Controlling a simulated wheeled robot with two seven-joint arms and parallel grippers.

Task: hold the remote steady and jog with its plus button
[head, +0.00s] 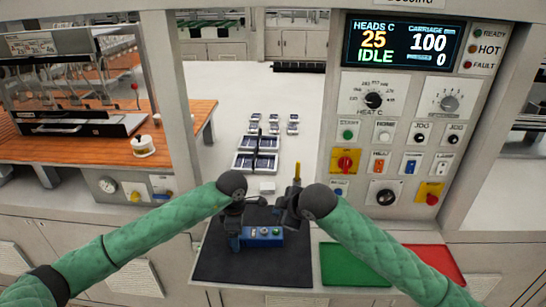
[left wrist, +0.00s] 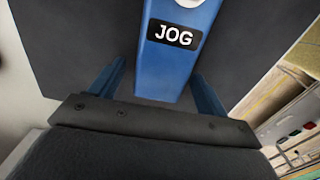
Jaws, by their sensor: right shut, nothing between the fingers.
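The blue remote (head: 264,238) lies on the dark mat, with small buttons on its top. In the left wrist view the remote (left wrist: 172,65) shows a JOG label and part of a white button at the top edge. My left gripper (head: 236,238) is at the remote's left end. In the left wrist view the left gripper's fingers (left wrist: 160,80) stand apart, one either side of the remote's end, with a visible gap on the left. My right gripper (head: 291,203) is shut and empty, above and right of the remote. The plus button cannot be made out.
The dark mat (head: 215,262) lies beside a green mat (head: 352,268) and a red mat (head: 437,262). A control panel (head: 395,130) stands behind right, its display (head: 403,42) reading IDLE, CARRIAGE 100 and 0. An orange bench (head: 60,152) is at left.

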